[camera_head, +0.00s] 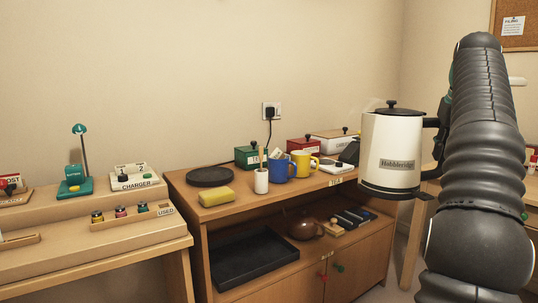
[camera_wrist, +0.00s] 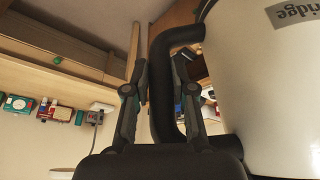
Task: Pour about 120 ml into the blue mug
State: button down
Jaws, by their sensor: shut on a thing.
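The blue mug (camera_head: 278,171) stands upright on the wooden cabinet top, between a white cup and a yellow mug. Something pale shows at its rim; I cannot tell whether it is inside or behind. A white kettle (camera_head: 391,152) with a black lid, black base and a "Habbleridge" label is held upright in the air, to the right of the mugs and apart from them. Its white body (camera_wrist: 270,90) fills the right of the wrist view. My gripper (camera_wrist: 157,75) is shut on the kettle's black handle. The kettle's water level is hidden.
Near the blue mug stand a white cup (camera_head: 261,181) with a stick, a yellow mug (camera_head: 301,165), a green box (camera_head: 250,156) and a red box (camera_head: 301,146). A yellow sponge (camera_head: 216,195) and round black plate (camera_head: 209,177) lie left. A wooden desk (camera_head: 90,262) stands further left.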

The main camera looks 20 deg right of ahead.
aim_at(278, 169)
jog(key=z, duration=0.05)
jog(key=i, duration=1.05)
